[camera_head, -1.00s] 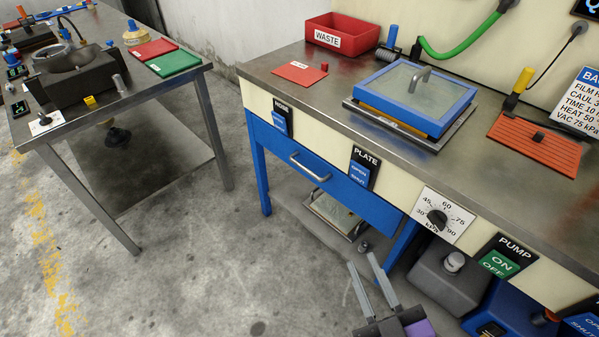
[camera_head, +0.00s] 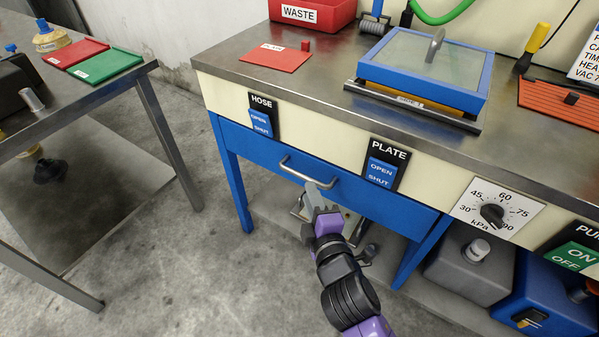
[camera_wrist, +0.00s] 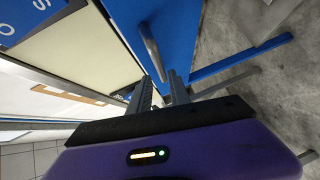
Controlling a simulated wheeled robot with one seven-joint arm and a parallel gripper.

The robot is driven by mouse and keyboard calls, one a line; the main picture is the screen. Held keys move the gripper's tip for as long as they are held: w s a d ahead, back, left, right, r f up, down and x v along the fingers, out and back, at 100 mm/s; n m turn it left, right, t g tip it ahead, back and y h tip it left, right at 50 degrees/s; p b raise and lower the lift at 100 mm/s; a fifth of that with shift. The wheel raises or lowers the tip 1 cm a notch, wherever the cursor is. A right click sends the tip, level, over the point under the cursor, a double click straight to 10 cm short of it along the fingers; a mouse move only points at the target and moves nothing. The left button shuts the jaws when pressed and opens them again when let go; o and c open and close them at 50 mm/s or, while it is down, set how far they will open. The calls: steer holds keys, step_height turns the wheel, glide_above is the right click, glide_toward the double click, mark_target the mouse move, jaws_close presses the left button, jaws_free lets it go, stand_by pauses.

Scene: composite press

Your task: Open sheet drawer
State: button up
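The blue sheet drawer (camera_head: 265,150) is under the steel-topped workbench, and its front looks flush with the frame. Its curved metal handle (camera_head: 292,170) is on the front; the handle also shows in the wrist view (camera_wrist: 150,45). My gripper (camera_head: 318,190) reaches up from below to the handle's right part. In the wrist view its two fingers (camera_wrist: 161,80) are close together, one on each side of the handle bar, and look shut on it. The exact contact is small and partly hidden.
Above the drawer are the HOSE switch (camera_head: 261,122) and PLATE switch (camera_head: 381,172). A blue-framed plate (camera_head: 470,98) and red WASTE bin (camera_head: 335,12) stand on the bench. A grey side table (camera_head: 130,78) is at left. Bare floor (camera_head: 200,270) lies before the drawer.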

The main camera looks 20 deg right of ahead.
mark_target(304, 179)
steer(key=shift+w+d+f+b, duration=0.2)
steer(key=shift+w+b, duration=0.05)
steer(key=shift+w, duration=1)
steer(key=shift+w+d+f+b, duration=0.15)
steer(key=shift+w+f+b, duration=0.05)
steer(key=shift+w, duration=1.1)
steer(key=shift+w+d+f+b, duration=0.2)
steer(key=shift+w+b, duration=0.05)
steer(key=shift+w, duration=1)
jaws_close()
